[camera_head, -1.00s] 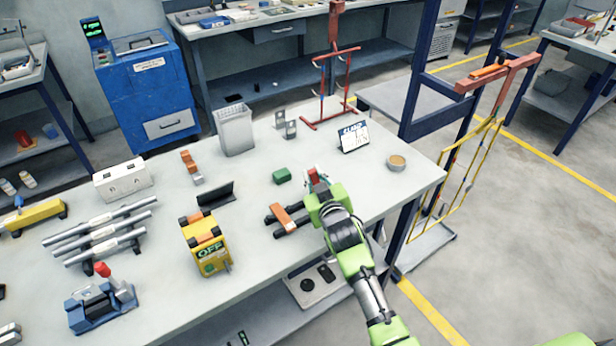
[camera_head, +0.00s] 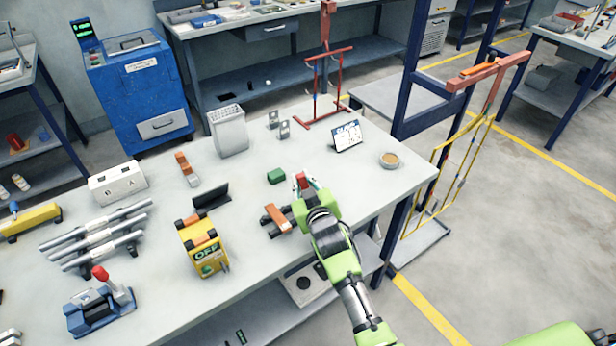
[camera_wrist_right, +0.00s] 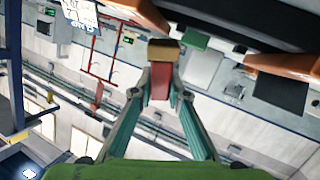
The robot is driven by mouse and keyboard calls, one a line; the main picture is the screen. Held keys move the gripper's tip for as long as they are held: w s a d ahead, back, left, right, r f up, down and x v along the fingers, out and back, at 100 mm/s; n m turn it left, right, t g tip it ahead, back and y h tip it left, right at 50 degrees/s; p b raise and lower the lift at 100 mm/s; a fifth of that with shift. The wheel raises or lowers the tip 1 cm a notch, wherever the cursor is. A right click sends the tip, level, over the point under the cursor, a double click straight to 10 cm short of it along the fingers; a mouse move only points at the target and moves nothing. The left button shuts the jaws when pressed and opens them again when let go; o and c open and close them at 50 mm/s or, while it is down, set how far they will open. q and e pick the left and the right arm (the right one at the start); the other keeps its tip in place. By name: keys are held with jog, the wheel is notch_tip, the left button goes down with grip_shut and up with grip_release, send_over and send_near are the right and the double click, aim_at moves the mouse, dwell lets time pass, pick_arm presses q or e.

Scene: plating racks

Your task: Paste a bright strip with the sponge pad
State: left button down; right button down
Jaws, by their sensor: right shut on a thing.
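My right gripper (camera_head: 304,188) is shut on a small red piece with a tan block at its end, which looks like the sponge pad (camera_wrist_right: 164,50). In the wrist view the teal fingers of the right gripper (camera_wrist_right: 158,85) close on its red part (camera_wrist_right: 160,80). In the head view the gripper is just right of an orange strip (camera_head: 277,218) lying across a dark holder (camera_head: 273,229). I cannot tell whether pad and strip touch. A round cup of tan paste (camera_head: 390,160) stands at the table's right. My left gripper is out of view.
A green block (camera_head: 276,176) lies just behind the gripper. A tilted white card (camera_head: 348,136), a red stand (camera_head: 328,90) and a grey bin (camera_head: 229,132) stand farther back. The tabletop (camera_head: 345,190) right of the gripper is clear.

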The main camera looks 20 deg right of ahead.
jog(key=shift+w+d+p, duration=0.2)
jog(key=shift+d+p, duration=0.1)
jog(key=shift+d, duration=0.2)
jog(key=shift+w+d+f, duration=0.1)
jog(key=shift+w+d, duration=0.15)
jog(key=shift+d, duration=0.45)
jog(key=shift+w+d, duration=0.25)
jog(key=shift+d, duration=0.45)
jog(key=shift+p, duration=0.3)
notch_tip(320, 180, up, 6)
jog(key=p, duration=0.5)
jog(key=shift+p, duration=0.3)
notch_tip(320, 180, up, 3)
jog(key=p, duration=0.2)
jog(key=shift+p, duration=0.35)
